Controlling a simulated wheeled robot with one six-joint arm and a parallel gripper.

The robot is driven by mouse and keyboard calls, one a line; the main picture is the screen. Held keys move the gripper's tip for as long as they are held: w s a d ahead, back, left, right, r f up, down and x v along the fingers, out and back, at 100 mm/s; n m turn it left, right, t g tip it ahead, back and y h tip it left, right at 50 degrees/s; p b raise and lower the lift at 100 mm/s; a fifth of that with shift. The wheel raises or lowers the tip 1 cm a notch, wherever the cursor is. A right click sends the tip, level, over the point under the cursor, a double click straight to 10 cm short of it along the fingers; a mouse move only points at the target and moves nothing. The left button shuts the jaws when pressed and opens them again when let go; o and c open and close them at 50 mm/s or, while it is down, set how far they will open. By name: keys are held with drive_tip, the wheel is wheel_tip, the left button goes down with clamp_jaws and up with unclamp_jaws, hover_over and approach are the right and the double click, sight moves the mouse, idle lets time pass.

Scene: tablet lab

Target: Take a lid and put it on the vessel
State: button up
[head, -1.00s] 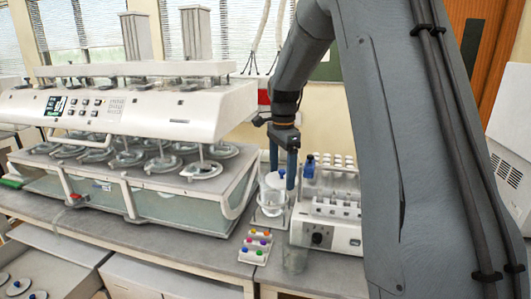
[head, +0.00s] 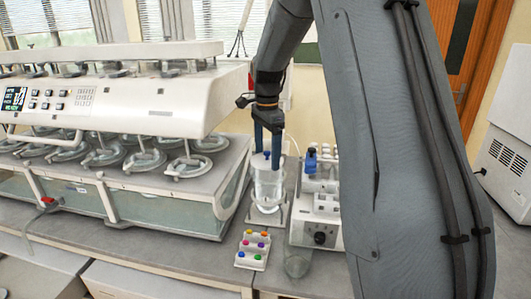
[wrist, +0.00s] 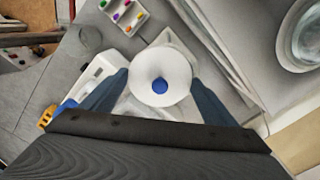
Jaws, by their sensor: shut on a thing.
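The lid (wrist: 147,96) is a white disc with a blue knob, between my gripper's two blue fingers (wrist: 162,82) in the wrist view. In the head view the blue knob (head: 267,155) shows between the fingertips of my gripper (head: 268,150). The clear glass vessel (head: 268,187) stands upright directly below, on a pale base (head: 256,217). My gripper is shut on the lid, at the vessel's mouth. I cannot tell whether the lid touches the rim. In the wrist view the lid hides most of the vessel.
A large dissolution machine (head: 130,88) stands close on the left. A white instrument with vials (head: 318,232) stands close on the right. A small rack of coloured caps (head: 253,250) and an empty glass beaker (head: 297,262) are in front on the bench.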

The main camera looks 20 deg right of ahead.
drive_tip(key=shift+w+d+f+b, duration=0.3)
drive_tip(key=shift+w+f+b, duration=0.2)
drive_tip(key=shift+f, duration=0.1)
drive_tip(key=shift+w+d+f+b, duration=0.3)
drive_tip(key=shift+w+f+b, duration=0.15)
drive_tip(key=shift+f, duration=0.15)
drive_tip(key=shift+w+d+f+b, duration=0.3)
drive_tip(key=shift+w+f+b, duration=0.2)
drive_tip(key=shift+f, duration=0.1)
drive_tip(key=shift+f+b, duration=0.45)
drive_tip(key=shift+f, duration=0.8)
drive_tip(key=o, duration=1.1)
drive_tip(key=shift+r+b, duration=1.35)
drive_tip(key=shift+r, duration=2.6)
